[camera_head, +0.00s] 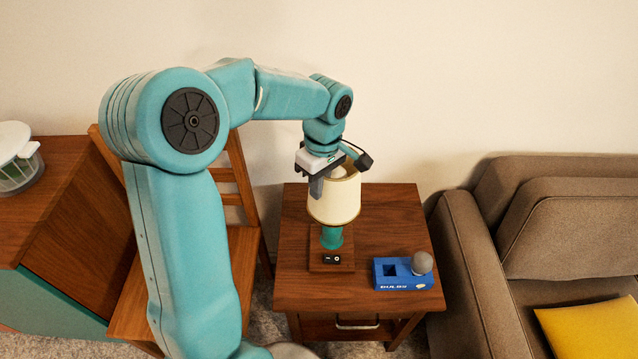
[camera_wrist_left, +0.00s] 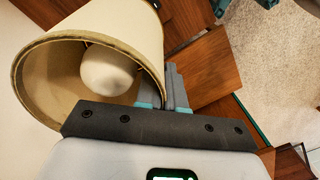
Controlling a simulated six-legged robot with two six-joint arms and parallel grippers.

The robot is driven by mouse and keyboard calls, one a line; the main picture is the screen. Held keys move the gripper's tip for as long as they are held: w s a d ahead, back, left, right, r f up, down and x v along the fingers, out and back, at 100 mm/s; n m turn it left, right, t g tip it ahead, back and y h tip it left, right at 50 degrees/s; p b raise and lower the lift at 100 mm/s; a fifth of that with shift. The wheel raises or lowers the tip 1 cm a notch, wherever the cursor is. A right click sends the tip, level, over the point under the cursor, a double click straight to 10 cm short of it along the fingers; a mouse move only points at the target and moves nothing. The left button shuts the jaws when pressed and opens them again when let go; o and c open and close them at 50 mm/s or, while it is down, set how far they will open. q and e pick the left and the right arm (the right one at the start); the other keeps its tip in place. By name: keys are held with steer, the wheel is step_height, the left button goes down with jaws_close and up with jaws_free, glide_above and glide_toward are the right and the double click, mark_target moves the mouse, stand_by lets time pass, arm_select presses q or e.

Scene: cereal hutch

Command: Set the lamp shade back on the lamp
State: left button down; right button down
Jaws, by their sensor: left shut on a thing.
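The cream lamp shade (camera_head: 336,202) is upright over the lamp, with its open top toward me in the head view. The lamp's green stem (camera_head: 332,238) shows below it, on a wooden base (camera_head: 331,262) with a black switch. My left gripper (camera_head: 316,187) is shut on the shade's wall at the upper left rim. In the left wrist view, its fingers (camera_wrist_left: 174,88) pinch the wall of the shade (camera_wrist_left: 100,28), and a white bulb (camera_wrist_left: 110,70) shows inside. I cannot tell whether the shade rests on the lamp. My right gripper is not in view.
The lamp stands on a wooden side table (camera_head: 400,225). A blue bulb box (camera_head: 403,275) with a grey bulb (camera_head: 422,262) sits to its right. A brown sofa (camera_head: 465,262) is close at right, a wooden chair (camera_head: 243,250) at left.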

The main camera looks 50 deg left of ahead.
arm_select(q)
steer(key=shift+f, duration=0.15)
steer(key=c, duration=1.2)
jaws_free()
steer(key=shift+o, duration=0.2)
step_height(320, 180, up, 16)
steer(key=w+p, duration=0.1)
steer(key=p, duration=0.1)
steer(key=shift+r+p, duration=0.2)
steer(key=shift+p, duration=0.15)
